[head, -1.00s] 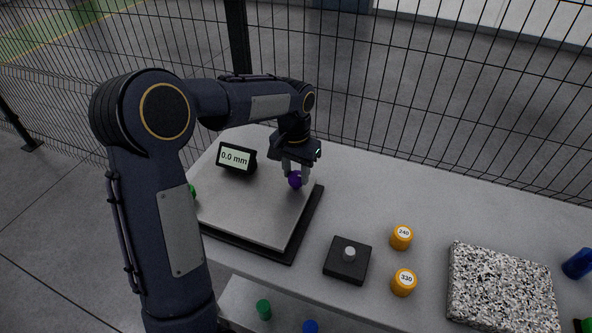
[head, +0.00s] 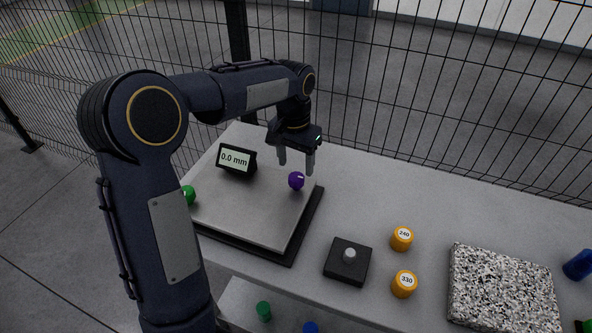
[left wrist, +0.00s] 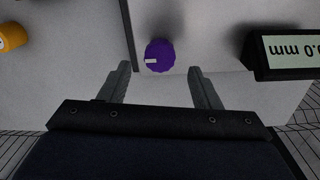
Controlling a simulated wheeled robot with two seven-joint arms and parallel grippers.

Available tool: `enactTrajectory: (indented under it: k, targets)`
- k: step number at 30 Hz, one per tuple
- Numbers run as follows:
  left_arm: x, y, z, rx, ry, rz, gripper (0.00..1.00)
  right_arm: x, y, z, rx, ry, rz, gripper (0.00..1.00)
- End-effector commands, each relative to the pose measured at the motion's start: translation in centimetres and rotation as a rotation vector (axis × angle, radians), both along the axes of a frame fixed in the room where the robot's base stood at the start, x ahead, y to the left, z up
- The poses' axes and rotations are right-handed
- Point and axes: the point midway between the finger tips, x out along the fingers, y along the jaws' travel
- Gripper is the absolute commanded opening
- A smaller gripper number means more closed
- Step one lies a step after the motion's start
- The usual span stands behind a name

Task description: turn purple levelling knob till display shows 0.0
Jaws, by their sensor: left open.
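The purple levelling knob (head: 296,180) sits near the right corner of the grey plate (head: 245,205). It also shows in the left wrist view (left wrist: 159,55), with a white mark on its top. The display (head: 236,159) stands at the back of the plate and reads 0.0 mm. It is partly in the left wrist view (left wrist: 285,50). My left gripper (head: 297,166) is open and empty just above and behind the purple knob. In the left wrist view its fingers (left wrist: 161,88) are apart, with the knob beyond their tips. My right gripper is not in view.
A green knob (head: 187,195) is at the plate's left, by my arm. Right of the plate are a black block with a grey knob (head: 349,255), orange weights marked 240 (head: 401,238) and 330 (head: 404,283), and a speckled slab (head: 502,290). A mesh fence (head: 430,100) stands behind the table.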

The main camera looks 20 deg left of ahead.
Motion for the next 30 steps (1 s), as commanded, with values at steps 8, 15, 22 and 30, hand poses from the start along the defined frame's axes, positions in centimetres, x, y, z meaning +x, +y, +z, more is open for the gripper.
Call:
enactTrajectory:
  k: [8, 15, 22, 30]
  targets:
    - [0.1, 0.1, 3.6, -0.001, -0.003, 0.0, 0.57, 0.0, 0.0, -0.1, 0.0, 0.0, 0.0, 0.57]
    - [0.0, 0.1, 3.9, -0.001, 0.0, 0.0, 0.57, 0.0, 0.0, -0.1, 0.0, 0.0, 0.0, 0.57]
    - [0.0, 0.1, 3.9, 0.0, 0.0, 0.0, 0.57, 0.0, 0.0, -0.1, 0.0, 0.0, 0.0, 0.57]
    - [-2.6, 0.6, 5.2, -0.037, -0.043, 0.019, 0.57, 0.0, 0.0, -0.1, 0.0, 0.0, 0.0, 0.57]
